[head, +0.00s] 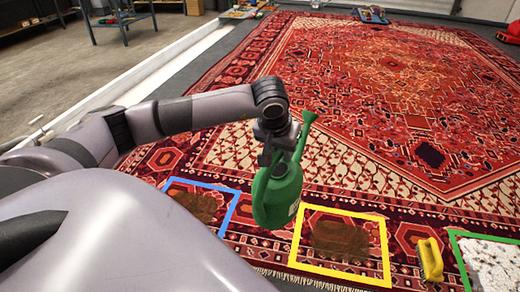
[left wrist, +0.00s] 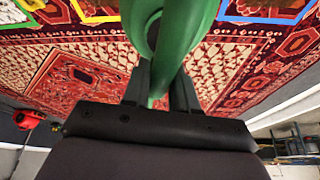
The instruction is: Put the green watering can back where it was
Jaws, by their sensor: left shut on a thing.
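My left gripper (head: 281,158) is shut on the green watering can (head: 275,203). The can hangs below the gripper, its spout pointing up and to the right. In the head view it appears between the blue frame (head: 229,211) and the yellow frame (head: 339,274), in front of the patterned rug (head: 400,70); its height above the rug is hard to judge. In the left wrist view the green can (left wrist: 182,28) passes between the two dark fingers (left wrist: 161,88). My right gripper is not in view.
Brown stains lie inside the blue and yellow frames. A yellow object (head: 430,259) lies on the rug beside the green frame (head: 460,262), which encloses white foam-like material. A red object (head: 511,30) is at the far right, and a tray (head: 371,14) is at the back. The middle rug is clear.

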